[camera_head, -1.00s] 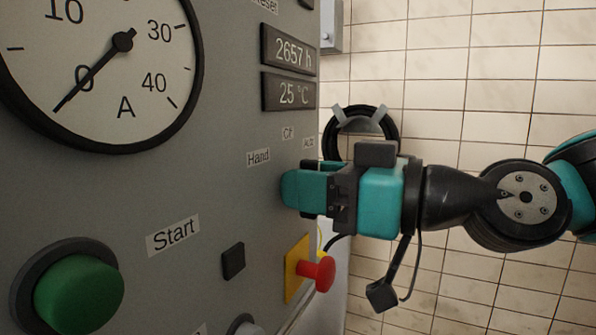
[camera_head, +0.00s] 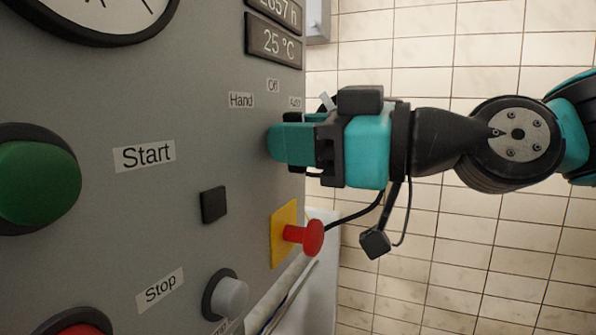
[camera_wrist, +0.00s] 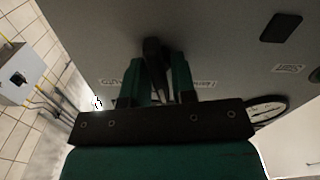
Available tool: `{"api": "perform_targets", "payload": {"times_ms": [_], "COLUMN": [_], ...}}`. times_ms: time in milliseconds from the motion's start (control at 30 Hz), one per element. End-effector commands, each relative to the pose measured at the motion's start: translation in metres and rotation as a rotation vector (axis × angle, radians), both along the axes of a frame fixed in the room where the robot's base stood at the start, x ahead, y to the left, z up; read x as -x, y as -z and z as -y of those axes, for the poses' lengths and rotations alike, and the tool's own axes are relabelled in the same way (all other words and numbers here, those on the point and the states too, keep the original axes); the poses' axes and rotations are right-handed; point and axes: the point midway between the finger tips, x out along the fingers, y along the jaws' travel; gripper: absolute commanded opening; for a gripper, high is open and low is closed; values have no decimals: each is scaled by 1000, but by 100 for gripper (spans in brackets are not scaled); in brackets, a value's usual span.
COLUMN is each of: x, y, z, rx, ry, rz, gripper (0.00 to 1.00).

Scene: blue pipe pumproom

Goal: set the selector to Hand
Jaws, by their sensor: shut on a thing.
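My gripper (camera_head: 292,145) is against the grey panel (camera_head: 160,60), just below the labels Hand (camera_head: 241,100), Off (camera_head: 273,86) and Auto (camera_head: 295,103). In the head view it hides the selector. In the wrist view the dark selector handle (camera_wrist: 154,60) stands between the two teal fingers of my gripper (camera_wrist: 160,80), which are shut on it. Small labels show on either side of the fingers, too blurred to read. I cannot tell which label the selector points to.
A red knob on a yellow plate (camera_head: 284,222) sticks out below my gripper. A green Start button (camera_head: 35,182), a black square (camera_head: 214,205) and a grey round knob (camera_head: 231,296) are on the panel. A tiled wall (camera_head: 430,50) lies behind, with free room before it.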

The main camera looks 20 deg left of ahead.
Motion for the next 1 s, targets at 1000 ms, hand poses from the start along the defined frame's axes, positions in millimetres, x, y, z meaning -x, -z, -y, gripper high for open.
{"api": "perform_targets", "payload": {"times_ms": [1000], "x": [3], "y": [2], "z": [0], "rx": [42], "ry": [-2], "rz": [536], "gripper": [1]}}
